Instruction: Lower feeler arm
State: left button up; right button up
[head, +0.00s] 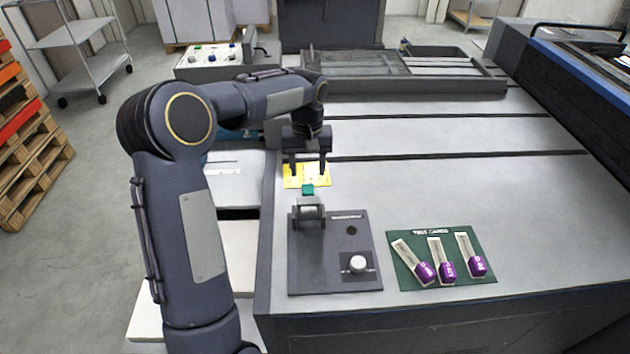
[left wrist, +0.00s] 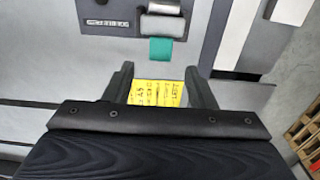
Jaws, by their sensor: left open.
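The feeler arm (head: 312,207) is a grey hinged piece with a green tip (head: 308,190), mounted at the back left of a dark panel (head: 318,262) on the grey machine top. It also shows in the left wrist view as a grey block (left wrist: 163,22) with the green tip (left wrist: 160,51) pointing toward my gripper. My left gripper (head: 307,175) is open and empty, just behind the green tip and apart from it, fingers pointing down over a yellow note (head: 293,176). In the left wrist view its fingers (left wrist: 160,88) stand either side of the yellow note (left wrist: 158,94).
A round white knob (head: 357,264) is at the panel's front right. A green board (head: 440,261) to the right holds three purple-ended test cards. A control box (head: 208,62) and a framed tray (head: 400,75) stand behind. The middle of the machine top is clear.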

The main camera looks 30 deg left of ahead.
aim_at(308, 187)
pick_arm(q)
jog(key=shift+f, duration=2.8)
grip_shut()
